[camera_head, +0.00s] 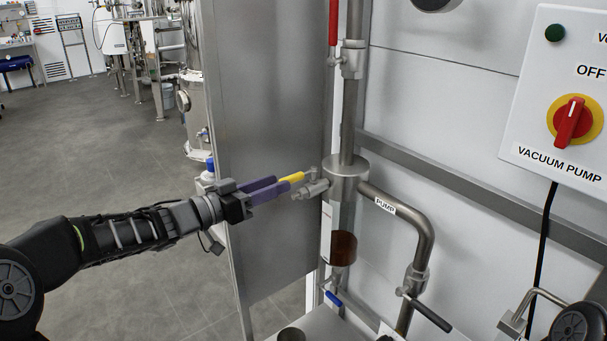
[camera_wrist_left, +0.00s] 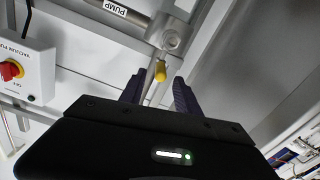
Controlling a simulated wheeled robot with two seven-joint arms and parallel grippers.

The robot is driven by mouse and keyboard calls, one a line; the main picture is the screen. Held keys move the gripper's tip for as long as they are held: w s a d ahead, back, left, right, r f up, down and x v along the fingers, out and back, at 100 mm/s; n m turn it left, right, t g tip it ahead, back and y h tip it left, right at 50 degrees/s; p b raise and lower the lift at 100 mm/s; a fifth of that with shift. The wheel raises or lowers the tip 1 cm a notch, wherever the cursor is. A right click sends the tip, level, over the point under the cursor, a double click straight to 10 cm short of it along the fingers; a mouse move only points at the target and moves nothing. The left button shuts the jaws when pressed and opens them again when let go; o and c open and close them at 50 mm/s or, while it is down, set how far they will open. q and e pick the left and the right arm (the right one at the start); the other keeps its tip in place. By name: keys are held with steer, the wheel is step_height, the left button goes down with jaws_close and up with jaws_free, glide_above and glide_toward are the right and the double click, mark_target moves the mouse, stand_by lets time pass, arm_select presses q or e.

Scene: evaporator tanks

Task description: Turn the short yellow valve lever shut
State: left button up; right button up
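The short yellow valve lever (camera_head: 291,177) sticks out to the left from a small metal valve (camera_head: 312,187) on the side of the upright sight-glass pipe. My left gripper (camera_head: 282,185) has purple fingers and reaches in from the left, with its tips at the lever's near end. In the left wrist view the yellow lever (camera_wrist_left: 160,71) shows end-on between the tips of my left gripper (camera_wrist_left: 159,82). The fingers are apart, with visible gaps on both sides of the lever. My right gripper is not in view.
A steel panel (camera_head: 265,130) stands close behind the left gripper. A red lever (camera_head: 333,22) is above, a blue lever (camera_head: 333,298) and a black lever (camera_head: 431,315) are below. The PUMP pipe (camera_head: 420,235) bends down at right, beside the vacuum pump box (camera_head: 545,110).

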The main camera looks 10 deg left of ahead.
mark_target(300, 176)
arm_select(q)
steer(key=shift+p+x, duration=0.55)
steer(key=shift+x, duration=3.45)
steer(key=shift+f, duration=0.1)
jaws_close()
